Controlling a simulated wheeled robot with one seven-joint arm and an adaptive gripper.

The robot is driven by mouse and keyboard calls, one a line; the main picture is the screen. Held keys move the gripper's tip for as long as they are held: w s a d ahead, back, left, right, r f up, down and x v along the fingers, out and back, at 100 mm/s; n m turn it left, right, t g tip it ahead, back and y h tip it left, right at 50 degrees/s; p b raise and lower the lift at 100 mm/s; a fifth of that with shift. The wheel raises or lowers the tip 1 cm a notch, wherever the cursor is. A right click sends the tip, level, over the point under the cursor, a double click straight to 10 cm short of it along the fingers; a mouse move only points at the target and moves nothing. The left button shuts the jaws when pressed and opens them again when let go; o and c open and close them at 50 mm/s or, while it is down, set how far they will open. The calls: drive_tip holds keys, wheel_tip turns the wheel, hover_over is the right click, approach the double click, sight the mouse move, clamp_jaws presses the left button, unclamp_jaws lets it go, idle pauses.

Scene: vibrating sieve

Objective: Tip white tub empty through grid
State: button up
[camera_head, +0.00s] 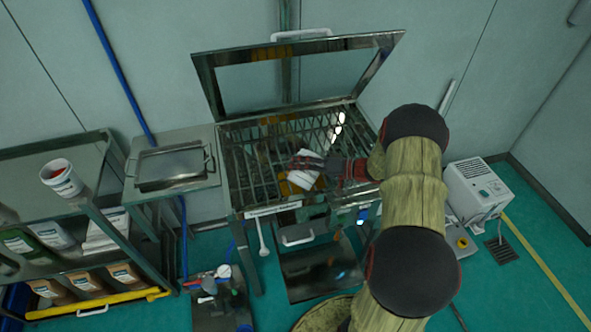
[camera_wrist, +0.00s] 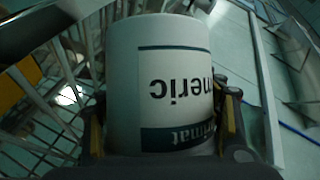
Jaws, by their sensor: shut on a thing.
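A white tub (camera_head: 305,170) with a dark-printed label is in my gripper (camera_head: 333,168), over the metal grid (camera_head: 250,185) of the sieve. In the head view it looks tilted well over to one side. In the wrist view the tub (camera_wrist: 160,60) fills the middle, between the two dark fingers of my gripper (camera_wrist: 163,125), and its label text reads upside down. Its mouth is hidden in both views, so I cannot tell what is in it or whether anything is falling out. The grid bars show beside it in the wrist view (camera_wrist: 45,125).
The sieve's framed lid (camera_head: 300,75) stands open behind the grid. A side table with a metal tray (camera_head: 172,166) is at the left. Another white tub (camera_head: 62,178) with reddish contents stands on the shelf rack (camera_head: 95,160). A white box unit (camera_head: 478,187) is at the right.

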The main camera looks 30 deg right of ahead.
drive_tip(key=shift+a+f+n+h+b, duration=0.1)
drive_tip(key=shift+f+n+h+b, duration=0.3)
drive_tip(key=shift+b, duration=0.7)
drive_tip(key=n+b, duration=0.1)
drive_tip(key=b, duration=0.1)
drive_tip(key=n+b, duration=0.1)
drive_tip(key=shift+s+a+r+h+b, duration=0.15)
drive_tip(key=shift+a+r+h+b, duration=0.15)
drive_tip(key=shift+h+b, duration=0.1)
drive_tip(key=b, duration=0.2)
drive_tip(key=n+b, duration=0.1)
drive_tip(key=b, duration=0.1)
drive_tip(key=shift+s+a+r+h, duration=0.1)
drive_tip(key=shift+a+r+h, duration=0.15)
drive_tip(key=shift+h, duration=0.15)
drive_tip(key=shift+n+b, duration=0.3)
drive_tip(key=shift+b, duration=0.3)
